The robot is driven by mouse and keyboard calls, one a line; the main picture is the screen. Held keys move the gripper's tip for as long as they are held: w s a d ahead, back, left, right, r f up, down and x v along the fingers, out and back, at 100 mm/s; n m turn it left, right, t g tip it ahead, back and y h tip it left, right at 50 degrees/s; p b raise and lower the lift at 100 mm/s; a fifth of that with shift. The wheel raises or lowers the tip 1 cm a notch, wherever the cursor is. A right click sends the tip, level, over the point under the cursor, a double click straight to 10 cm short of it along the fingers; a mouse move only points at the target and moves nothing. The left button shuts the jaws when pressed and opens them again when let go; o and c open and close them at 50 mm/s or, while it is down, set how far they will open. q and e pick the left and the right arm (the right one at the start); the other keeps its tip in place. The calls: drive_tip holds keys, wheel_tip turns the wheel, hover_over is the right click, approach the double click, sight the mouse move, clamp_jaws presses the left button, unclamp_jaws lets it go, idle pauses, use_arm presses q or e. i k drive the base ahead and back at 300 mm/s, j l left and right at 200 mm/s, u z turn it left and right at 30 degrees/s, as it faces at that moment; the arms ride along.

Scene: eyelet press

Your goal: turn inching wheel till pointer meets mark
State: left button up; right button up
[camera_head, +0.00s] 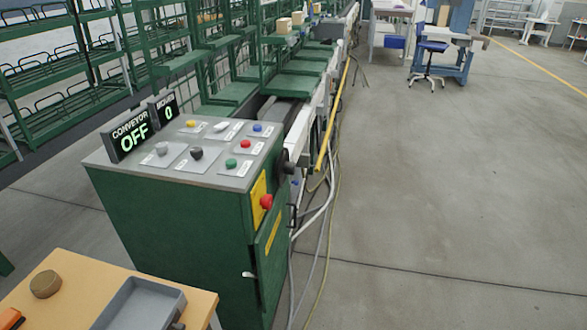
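A green control cabinet (170,225) with a grey sloped top stands left of centre. A dark round part (285,163) sticks out of its right side near the top; it may be the inching wheel, seen nearly edge-on. I cannot make out a pointer or a mark on it. Neither of my grippers is in view, and nothing is seen touching the cabinet.
The cabinet top carries coloured buttons, knobs and a display (130,132) reading CONVEYOR OFF. A red button (266,201) sits on its right side. A wooden table (80,270) with a grey tray (112,306) is at lower left. Cables run along the floor; right floor is clear.

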sight(285, 168)
drive_tip(key=i+l+u, duration=0.15)
drive_tip(key=u, duration=0.15)
drive_tip(key=i+l+u, duration=0.1)
drive_tip(key=l+u, duration=0.25)
drive_tip(key=i+l+u, duration=0.1)
drive_tip(key=l+u, duration=0.2)
drive_tip(key=l, duration=0.1)
